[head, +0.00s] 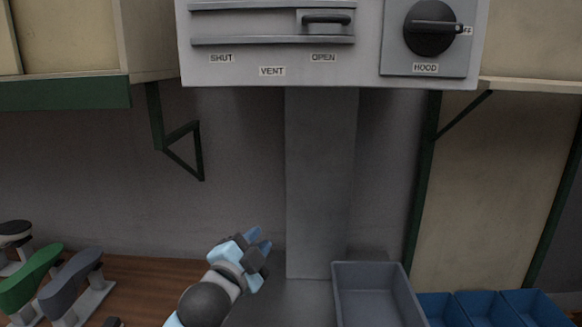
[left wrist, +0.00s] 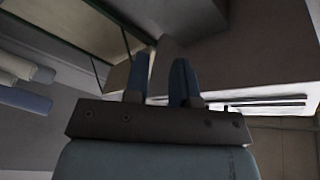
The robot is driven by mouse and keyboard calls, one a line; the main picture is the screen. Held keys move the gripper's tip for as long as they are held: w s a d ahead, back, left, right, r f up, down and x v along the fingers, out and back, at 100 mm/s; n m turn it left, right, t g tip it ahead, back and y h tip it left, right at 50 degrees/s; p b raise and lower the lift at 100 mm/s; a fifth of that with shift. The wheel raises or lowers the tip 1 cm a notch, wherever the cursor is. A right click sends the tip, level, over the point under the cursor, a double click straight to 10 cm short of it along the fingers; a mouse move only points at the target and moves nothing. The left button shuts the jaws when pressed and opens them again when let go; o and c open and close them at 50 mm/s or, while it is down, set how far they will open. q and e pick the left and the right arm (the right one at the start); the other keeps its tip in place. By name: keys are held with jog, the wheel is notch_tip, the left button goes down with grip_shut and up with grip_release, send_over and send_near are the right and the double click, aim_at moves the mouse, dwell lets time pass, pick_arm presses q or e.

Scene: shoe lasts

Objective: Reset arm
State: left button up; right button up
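My left gripper (head: 260,241) reaches up from the bottom middle of the head view, in front of the grey column under the control panel. Its two blue fingers stand apart with nothing between them; they also show in the left wrist view (left wrist: 160,80) with a clear gap. It touches nothing that I can see. My right gripper is not in view.
A grey panel (head: 240,72) hangs above, with a slide handle (head: 326,19) over OPEN and a HOOD knob (head: 428,28) pointing right. Shoe lasts on stands, one green (head: 30,278), are at lower left. A grey bin (head: 372,268) and blue bins (head: 487,297) are at lower right.

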pick_arm(q)
jog(key=s+a+f+n+g+y, duration=0.1)
jog(key=s+a+f+n+g, duration=0.15)
jog(key=s+f, duration=0.55)
jog(key=s+a+f+n+g+y+p, duration=0.1)
jog(key=s+a+f+n, duration=0.25)
jog(key=f, duration=0.95)
jog(key=s+a+f+n+g+y, duration=0.1)
jog(key=s+a+f+n, duration=0.3)
jog(key=f, duration=0.6)
jog(key=s+a+f+n+g, duration=0.1)
jog(key=s+f, duration=0.3)
jog(key=s, duration=0.3)
jog(key=s+a+f+n+g+y, duration=0.1)
jog(key=s+a+f, duration=0.1)
jog(key=s+f, duration=0.2)
jog(key=s, duration=0.2)
jog(key=shift+s+f+n, duration=0.3)
jog(key=shift+s+f, duration=0.05)
jog(key=shift+s, duration=0.05)
